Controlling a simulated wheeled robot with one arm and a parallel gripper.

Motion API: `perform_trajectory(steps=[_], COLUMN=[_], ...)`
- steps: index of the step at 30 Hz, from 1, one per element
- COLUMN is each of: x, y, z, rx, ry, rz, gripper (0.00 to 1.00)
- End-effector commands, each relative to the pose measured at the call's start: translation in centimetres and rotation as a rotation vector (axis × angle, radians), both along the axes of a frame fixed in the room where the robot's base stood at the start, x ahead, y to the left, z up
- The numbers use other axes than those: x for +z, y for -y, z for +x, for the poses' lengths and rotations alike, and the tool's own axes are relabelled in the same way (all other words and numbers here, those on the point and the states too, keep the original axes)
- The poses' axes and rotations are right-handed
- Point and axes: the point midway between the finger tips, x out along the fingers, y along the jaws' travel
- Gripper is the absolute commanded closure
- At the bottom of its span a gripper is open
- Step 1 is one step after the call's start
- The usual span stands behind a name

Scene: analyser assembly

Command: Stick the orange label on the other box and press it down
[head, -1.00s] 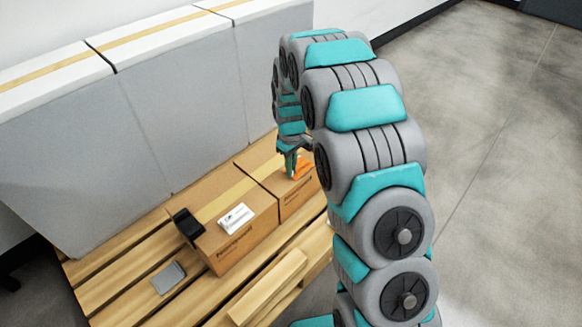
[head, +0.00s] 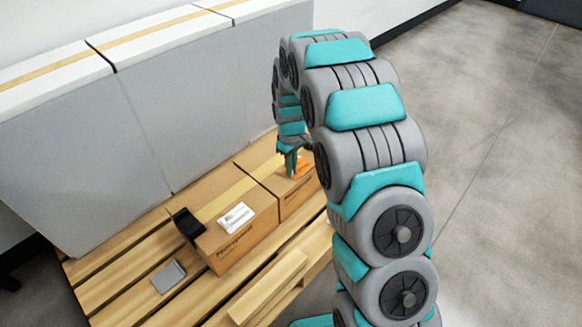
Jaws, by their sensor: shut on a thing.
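Two cardboard boxes stand side by side on a wooden pallet. The nearer left box (head: 230,251) has a white label (head: 236,218) on its top. The other box (head: 297,203), behind it to the right, has the orange label (head: 301,169) at its top, partly hidden by my gripper and arm. My gripper (head: 290,172) points down over that box's top, at the left edge of the orange label. Its fingers look closed together. Whether the label lies flat or is still between the fingers cannot be made out.
A black device (head: 188,224) sits at the left box's left edge. A small grey flat item (head: 168,276) lies on the pallet (head: 110,292). Large grey-sided boxes (head: 185,110) stand behind. My arm covers the right side; open floor (head: 500,170) lies beyond.

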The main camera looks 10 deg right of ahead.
Motion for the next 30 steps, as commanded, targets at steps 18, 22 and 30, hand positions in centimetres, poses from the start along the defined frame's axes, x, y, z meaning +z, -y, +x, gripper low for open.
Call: perform_trajectory(steps=[18, 22, 30], x=[0.0, 0.4, 2.1], y=[0.0, 0.0, 0.0], z=[0.0, 0.0, 0.1], rx=[0.000, 0.000, 0.000], ry=[0.000, 0.000, 0.002], rz=[0.000, 0.000, 0.000], gripper=[0.57, 0.57, 0.57])
